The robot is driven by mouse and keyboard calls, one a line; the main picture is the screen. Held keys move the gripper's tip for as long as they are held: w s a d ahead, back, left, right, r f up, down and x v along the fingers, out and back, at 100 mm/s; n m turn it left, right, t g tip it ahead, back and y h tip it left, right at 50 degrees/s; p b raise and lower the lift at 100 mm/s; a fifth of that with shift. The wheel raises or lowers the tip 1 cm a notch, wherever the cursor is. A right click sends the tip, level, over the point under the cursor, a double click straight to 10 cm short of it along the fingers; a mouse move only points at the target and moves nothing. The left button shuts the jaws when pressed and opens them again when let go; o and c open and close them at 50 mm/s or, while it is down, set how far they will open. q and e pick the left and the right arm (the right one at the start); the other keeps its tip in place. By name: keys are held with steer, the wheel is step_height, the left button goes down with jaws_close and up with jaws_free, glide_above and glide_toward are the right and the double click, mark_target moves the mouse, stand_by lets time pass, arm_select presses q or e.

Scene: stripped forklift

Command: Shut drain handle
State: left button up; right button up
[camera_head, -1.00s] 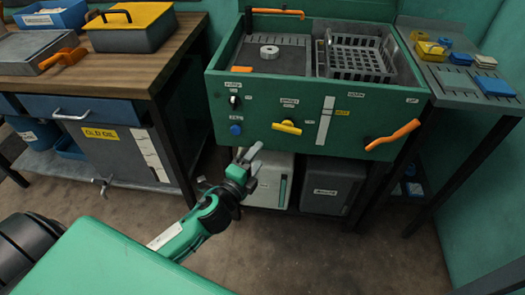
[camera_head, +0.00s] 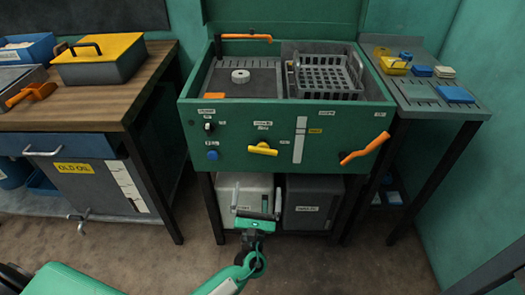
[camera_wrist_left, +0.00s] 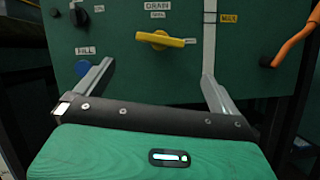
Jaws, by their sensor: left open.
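The drain handle (camera_head: 262,149) is a yellow lever on the front of the green wash station, under a small label. It lies roughly level. In the left wrist view the yellow handle (camera_wrist_left: 160,40) sits below the "DRAIN" label, ahead of and between my fingers. My left gripper (camera_head: 256,196) is open and empty, below the handle and in front of the lower cabinets. In the left wrist view its two fingers (camera_wrist_left: 153,88) stand wide apart and do not touch the handle. My right gripper is not in view.
A blue FILL knob (camera_head: 212,155) is left of the handle, and an orange lever (camera_head: 364,149) is right of it. A grey basket (camera_head: 327,78) stands in the basin. A wooden bench (camera_head: 110,105) is at left, a side table (camera_head: 425,95) at right.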

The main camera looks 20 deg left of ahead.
mark_target(263, 153)
arm_select(q)
steer(key=p+x, duration=0.1)
steer(key=x, duration=1.1)
steer(key=shift+w+a+r, duration=0.1)
steer(key=shift+w+r, duration=0.05)
steer(key=shift+w, duration=0.2)
steer(key=shift+w+r, duration=0.15)
steer(key=shift+w, duration=0.3)
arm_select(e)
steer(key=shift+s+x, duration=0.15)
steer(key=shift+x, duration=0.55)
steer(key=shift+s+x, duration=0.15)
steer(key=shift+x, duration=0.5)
arm_select(q)
steer(key=c, duration=0.9)
steer(key=shift+o, duration=0.2)
